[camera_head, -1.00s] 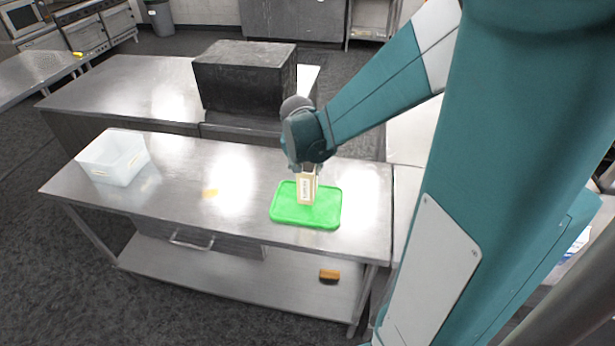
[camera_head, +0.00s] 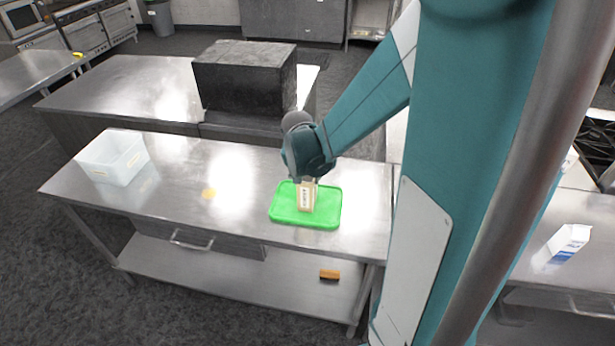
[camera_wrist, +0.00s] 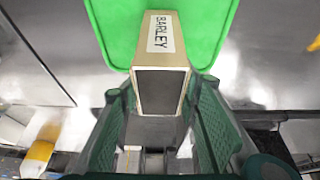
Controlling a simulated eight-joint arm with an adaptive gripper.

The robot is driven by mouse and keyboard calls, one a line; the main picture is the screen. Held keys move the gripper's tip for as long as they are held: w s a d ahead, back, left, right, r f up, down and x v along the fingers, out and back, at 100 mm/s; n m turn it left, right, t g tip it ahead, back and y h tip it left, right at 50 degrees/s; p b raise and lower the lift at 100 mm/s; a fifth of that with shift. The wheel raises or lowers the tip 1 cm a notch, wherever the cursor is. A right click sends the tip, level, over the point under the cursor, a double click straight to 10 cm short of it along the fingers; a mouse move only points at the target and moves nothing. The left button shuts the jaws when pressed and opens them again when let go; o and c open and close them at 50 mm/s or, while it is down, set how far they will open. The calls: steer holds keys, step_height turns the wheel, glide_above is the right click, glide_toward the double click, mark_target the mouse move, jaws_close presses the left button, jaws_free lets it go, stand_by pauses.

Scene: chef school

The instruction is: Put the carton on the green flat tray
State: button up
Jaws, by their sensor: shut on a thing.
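My gripper (camera_head: 305,180) points down over the green flat tray (camera_head: 281,213) on the steel table. It is shut on a beige box-shaped carton (camera_head: 306,201) labelled BARLEY, held upright. In the wrist view the carton (camera_wrist: 163,45) sits between the two green fingers of my gripper (camera_wrist: 160,95), with the green tray (camera_wrist: 118,22) beyond it. The carton's lower end is over the middle of the tray, low at its surface; I cannot tell whether it touches. The tray is otherwise bare where it shows.
A white bin (camera_head: 114,160) stands at the table's left end. A black box (camera_head: 245,78) stands behind. An orange-brown block (camera_head: 329,274) is on the lower shelf. A white-blue carton (camera_head: 568,242) is on the right counter.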

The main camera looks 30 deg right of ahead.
steer(key=shift+f, duration=0.15)
steer(key=o, duration=1.5)
steer(key=shift+o, duration=0.2)
steer(key=shift+p+v, duration=0.45)
steer(key=shift+v, duration=5.75)
steer(key=shift+w+d, duration=0.1)
